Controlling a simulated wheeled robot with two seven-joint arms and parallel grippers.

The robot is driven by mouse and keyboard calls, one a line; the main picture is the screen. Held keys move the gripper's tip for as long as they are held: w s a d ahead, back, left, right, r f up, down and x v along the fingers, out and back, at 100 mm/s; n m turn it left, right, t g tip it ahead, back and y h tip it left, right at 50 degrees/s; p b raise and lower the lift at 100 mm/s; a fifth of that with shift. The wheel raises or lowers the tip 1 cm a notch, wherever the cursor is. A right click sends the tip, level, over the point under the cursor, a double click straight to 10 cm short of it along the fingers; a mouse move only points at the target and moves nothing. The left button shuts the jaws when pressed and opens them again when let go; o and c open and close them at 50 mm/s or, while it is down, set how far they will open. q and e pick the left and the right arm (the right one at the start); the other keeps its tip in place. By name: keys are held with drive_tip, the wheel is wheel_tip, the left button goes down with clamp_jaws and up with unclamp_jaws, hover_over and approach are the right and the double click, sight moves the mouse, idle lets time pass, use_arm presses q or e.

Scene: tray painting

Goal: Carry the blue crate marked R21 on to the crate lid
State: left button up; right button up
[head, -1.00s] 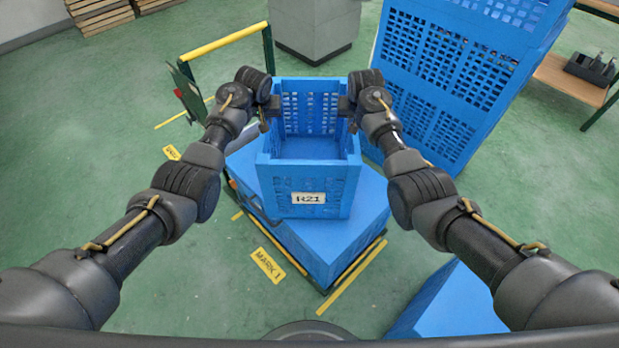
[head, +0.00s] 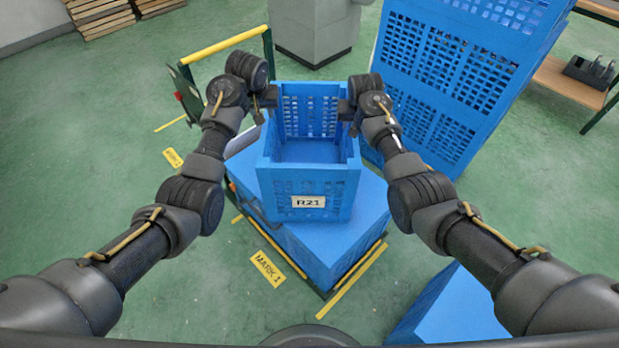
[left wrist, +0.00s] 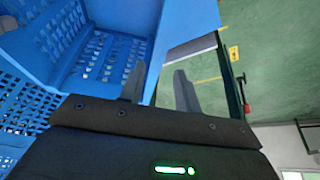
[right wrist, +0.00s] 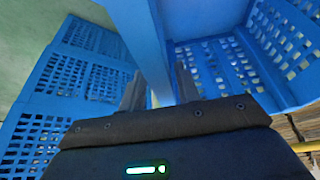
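The blue crate marked R21 (head: 310,184) is upright and empty in the middle of the head view. It sits over a flat blue lid-like top (head: 335,238) on a low cart, apparently resting on it. My left gripper (head: 267,100) is at the crate's left rim. In the left wrist view its fingers (left wrist: 160,88) are apart, one each side of the wall, with a clear gap to the outer finger. My right gripper (head: 347,108) is at the right rim. In the right wrist view its fingers (right wrist: 160,85) straddle the wall, similarly far apart.
A tall blue latticed crate stack (head: 440,80) stands close behind on the right. The cart's yellow-topped handle (head: 222,43) rises at the back left. Another blue flat surface (head: 450,312) is at the lower right. A grey pedestal (head: 313,30) is behind. Green floor lies free at left.

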use_arm(q)
drive_tip(key=v, duration=0.5)
use_arm(e)
drive_tip(key=shift+r, duration=0.1)
drive_tip(key=v, duration=1.1)
drive_tip(key=shift+s+r, duration=0.25)
drive_tip(key=shift+r, duration=0.1)
